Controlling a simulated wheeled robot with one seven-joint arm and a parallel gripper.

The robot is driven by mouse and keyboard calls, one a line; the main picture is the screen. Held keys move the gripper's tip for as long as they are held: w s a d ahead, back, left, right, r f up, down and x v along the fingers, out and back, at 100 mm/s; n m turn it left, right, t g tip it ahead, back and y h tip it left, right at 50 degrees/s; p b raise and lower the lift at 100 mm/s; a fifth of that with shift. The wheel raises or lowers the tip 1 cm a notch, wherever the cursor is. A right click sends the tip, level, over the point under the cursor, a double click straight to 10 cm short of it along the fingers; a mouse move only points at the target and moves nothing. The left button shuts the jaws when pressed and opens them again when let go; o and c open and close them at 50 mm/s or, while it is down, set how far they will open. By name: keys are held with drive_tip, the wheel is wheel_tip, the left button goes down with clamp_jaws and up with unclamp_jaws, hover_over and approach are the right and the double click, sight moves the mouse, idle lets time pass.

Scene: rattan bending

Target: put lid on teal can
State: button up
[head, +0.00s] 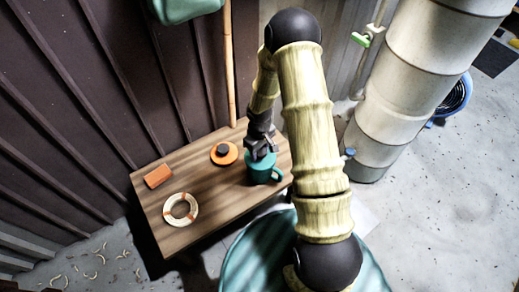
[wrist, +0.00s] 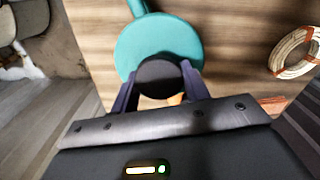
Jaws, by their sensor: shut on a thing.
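The teal can (head: 262,174) stands upright near the right end of the wooden table, its handle on the right. My gripper (head: 262,150) is directly over it. In the wrist view, the fingers (wrist: 160,88) are shut on the black knob of the lid (wrist: 160,77). A round teal top (wrist: 150,42) shows under the knob, with the can's handle (wrist: 137,7) beyond it. The lid appears to lie over the can's mouth, but I cannot tell whether it sits flush. The fingers and knob hide part of the top.
On the wooden table (head: 203,182) are an orange disc with a dark knob (head: 224,153), an orange block (head: 158,176) and a pale ring with orange bands (head: 181,209). A ribbed wall stands behind. A large pale pipe (head: 400,95) rises at the right.

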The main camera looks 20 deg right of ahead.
drive_tip(key=o, duration=1.7)
drive_tip(key=shift+r, duration=0.1)
drive_tip(key=shift+r+p, duration=3.6)
drive_tip(key=shift+r, duration=0.35)
